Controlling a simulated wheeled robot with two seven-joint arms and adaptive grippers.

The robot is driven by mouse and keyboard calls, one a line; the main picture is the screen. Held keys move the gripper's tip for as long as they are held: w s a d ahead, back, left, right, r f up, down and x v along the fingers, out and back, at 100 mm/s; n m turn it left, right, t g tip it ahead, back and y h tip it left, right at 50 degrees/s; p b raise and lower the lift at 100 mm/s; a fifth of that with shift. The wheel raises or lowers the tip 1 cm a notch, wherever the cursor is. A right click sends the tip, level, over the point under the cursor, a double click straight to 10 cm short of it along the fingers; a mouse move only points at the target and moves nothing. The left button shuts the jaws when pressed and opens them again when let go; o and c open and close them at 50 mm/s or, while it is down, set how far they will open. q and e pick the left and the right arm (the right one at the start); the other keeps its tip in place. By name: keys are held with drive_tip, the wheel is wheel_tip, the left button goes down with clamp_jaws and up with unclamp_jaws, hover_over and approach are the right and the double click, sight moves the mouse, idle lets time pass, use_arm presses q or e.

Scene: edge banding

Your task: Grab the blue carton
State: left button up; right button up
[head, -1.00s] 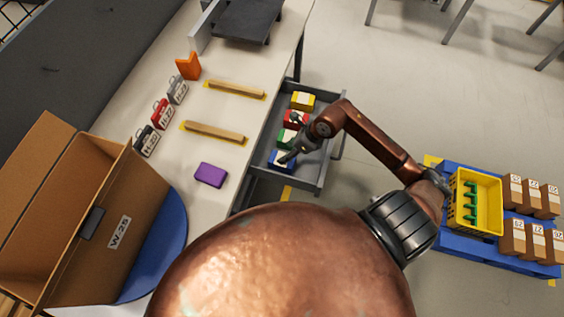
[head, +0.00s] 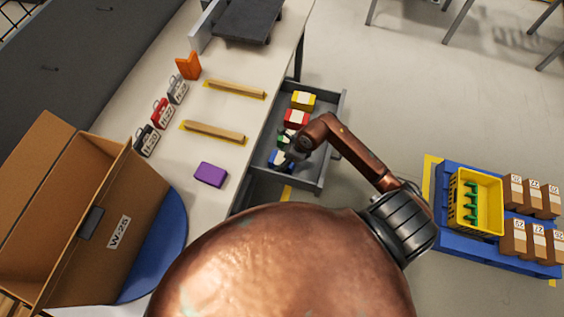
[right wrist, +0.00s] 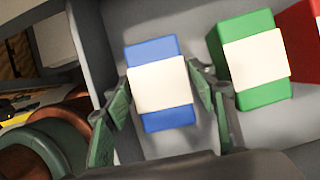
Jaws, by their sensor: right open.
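The blue carton (right wrist: 153,52) with a white label band lies in the grey drawer (head: 322,168). In the head view the blue carton (head: 276,162) is partly covered by my right gripper (head: 290,158). In the right wrist view my right gripper (right wrist: 158,105) is open, with one finger on each side of the carton. The right finger is close to the carton's side; I cannot tell if it touches. My left gripper is not in view.
The green carton (right wrist: 255,60) lies just right of the blue one in the wrist view, with the red carton (right wrist: 307,38) beyond. A yellow carton (head: 303,99) is at the drawer's far end. The table (head: 225,120) edge borders the drawer's left.

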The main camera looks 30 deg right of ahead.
drive_tip(key=shift+f, duration=0.2)
idle(0.5)
drive_tip(key=shift+c, duration=0.7)
drive_tip(key=c, duration=0.9)
